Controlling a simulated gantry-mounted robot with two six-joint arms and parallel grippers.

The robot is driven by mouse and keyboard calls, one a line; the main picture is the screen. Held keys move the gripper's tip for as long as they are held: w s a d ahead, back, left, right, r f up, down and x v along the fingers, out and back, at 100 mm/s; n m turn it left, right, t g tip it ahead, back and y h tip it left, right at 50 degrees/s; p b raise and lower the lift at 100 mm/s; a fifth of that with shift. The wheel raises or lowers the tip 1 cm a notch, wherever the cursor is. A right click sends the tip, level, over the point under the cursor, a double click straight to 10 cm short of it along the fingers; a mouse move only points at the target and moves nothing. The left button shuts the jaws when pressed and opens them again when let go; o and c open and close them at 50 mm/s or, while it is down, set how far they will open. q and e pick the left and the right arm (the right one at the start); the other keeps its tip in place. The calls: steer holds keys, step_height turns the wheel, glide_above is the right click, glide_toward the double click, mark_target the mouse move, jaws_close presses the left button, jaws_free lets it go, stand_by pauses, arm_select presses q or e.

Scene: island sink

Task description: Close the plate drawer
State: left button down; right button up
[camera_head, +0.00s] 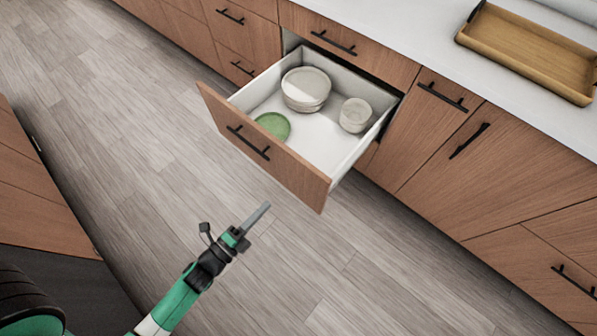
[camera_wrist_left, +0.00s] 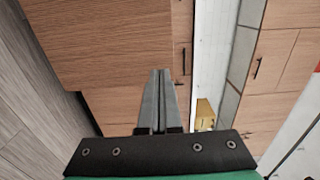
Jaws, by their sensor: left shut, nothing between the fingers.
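The plate drawer (camera_head: 262,148) is pulled far out of the wooden cabinet in the head view. It has a wooden front, white inner walls and a black bar handle (camera_head: 248,143). Inside are a stack of pale plates (camera_head: 306,88), a pale stack of bowls (camera_head: 355,114) and a green plate (camera_head: 273,126). My left gripper (camera_head: 262,211) is in front of the drawer front and below it in the picture, apart from it. Its fingers also show in the left wrist view (camera_wrist_left: 161,73), shut together with nothing between them. My right gripper is not in view.
A wooden tray (camera_head: 525,52) rests on the white countertop (camera_head: 420,35). Closed cabinet drawers and doors (camera_head: 490,150) flank the open drawer. Another wooden cabinet (camera_head: 35,195) stands at the left. The grey plank floor (camera_head: 110,130) between is clear.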

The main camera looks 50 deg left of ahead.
mark_target(302, 169)
arm_select(q)
steer(key=w+b, duration=0.1)
steer(key=w, duration=0.3)
steer(key=w+a+b, duration=0.1)
steer(key=w, duration=0.4)
steer(key=w+b, duration=0.1)
steer(key=w, duration=0.3)
steer(key=shift+w+a+f, duration=0.1)
steer(key=shift+w+a, duration=0.15)
steer(key=shift+w, duration=0.05)
